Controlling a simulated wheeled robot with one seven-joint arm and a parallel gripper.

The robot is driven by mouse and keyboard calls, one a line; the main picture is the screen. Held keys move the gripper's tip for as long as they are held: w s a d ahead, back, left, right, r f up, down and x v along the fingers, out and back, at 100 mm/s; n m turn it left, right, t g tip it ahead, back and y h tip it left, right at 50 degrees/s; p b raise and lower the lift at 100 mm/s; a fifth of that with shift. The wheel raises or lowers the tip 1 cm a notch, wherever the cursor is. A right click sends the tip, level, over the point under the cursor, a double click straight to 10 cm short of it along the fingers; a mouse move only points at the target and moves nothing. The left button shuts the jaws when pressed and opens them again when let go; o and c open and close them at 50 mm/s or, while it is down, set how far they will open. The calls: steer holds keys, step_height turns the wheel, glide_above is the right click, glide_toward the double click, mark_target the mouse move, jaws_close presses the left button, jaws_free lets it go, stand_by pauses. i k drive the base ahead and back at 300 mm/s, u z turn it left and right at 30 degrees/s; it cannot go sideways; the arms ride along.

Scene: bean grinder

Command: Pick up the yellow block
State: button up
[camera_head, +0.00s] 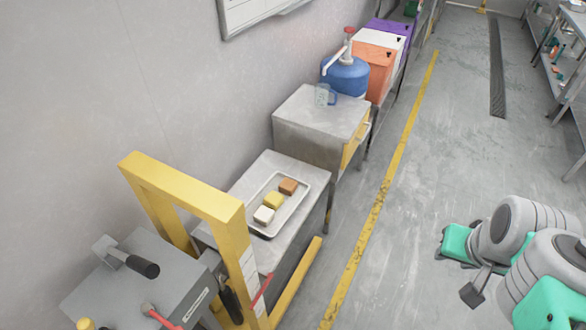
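The yellow block (273,201) lies on a pale rectangular tray (293,214) on a metal table. It is the middle of three blocks in a row, with a brown block (288,187) behind it and a white block (263,215) in front. My arm is folded at the lower right, over the floor and well away from the tray. A dark end piece that looks like part of my gripper (473,291) shows there; its fingers cannot be made out. Nothing of my arm touches the blocks.
A yellow frame (190,190) stands at the tray's left, beside a grey machine (140,285). The floor between table and arm is clear.

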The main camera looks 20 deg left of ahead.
mark_target(273, 200)
steer(key=i, duration=3.3)
steer(key=u, duration=5.15)
